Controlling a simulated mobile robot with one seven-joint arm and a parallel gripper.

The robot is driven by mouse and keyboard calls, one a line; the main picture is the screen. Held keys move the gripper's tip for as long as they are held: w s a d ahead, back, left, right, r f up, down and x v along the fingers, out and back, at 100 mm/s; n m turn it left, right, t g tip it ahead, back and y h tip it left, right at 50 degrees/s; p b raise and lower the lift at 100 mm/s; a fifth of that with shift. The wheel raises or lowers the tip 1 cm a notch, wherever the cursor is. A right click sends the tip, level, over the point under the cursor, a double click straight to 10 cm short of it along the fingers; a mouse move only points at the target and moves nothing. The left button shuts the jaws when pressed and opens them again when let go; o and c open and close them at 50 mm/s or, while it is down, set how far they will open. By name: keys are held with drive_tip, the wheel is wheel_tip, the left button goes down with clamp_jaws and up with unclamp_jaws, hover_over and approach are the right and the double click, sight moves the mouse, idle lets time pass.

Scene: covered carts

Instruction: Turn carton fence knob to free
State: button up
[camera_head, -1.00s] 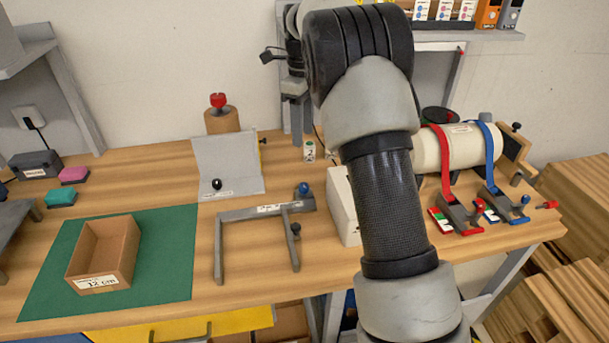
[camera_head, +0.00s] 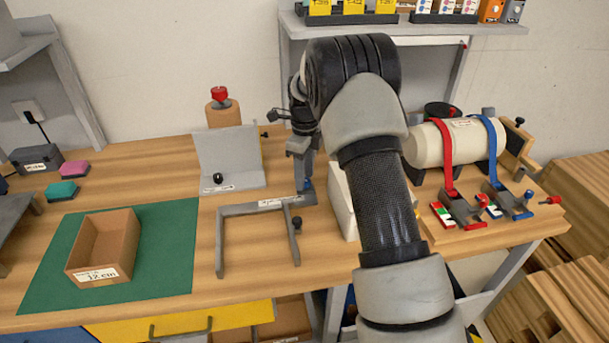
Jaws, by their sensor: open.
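A grey U-shaped fence frame (camera_head: 240,210) with a white label lies flat on the bench; its label is too small to read. A blue knob (camera_head: 308,185) sits at its back right corner, and a black knob (camera_head: 296,223) is on its right arm. My gripper (camera_head: 304,182) points down at the blue knob and partly hides it. The jaws are open; the fingertips are small, and I cannot tell whether they touch the knob. An open brown carton (camera_head: 88,273) marked 12 cm stands on the green mat (camera_head: 165,255), left of the frame.
A grey angled plate (camera_head: 228,150) with a black knob stands behind the frame. A white box (camera_head: 343,205) is close to the right, partly behind my arm. A cream roll (camera_head: 425,147) with red and blue straps lies further right. Bare bench lies inside the frame.

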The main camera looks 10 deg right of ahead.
drive_tip(key=shift+f, duration=0.15)
clamp_jaws()
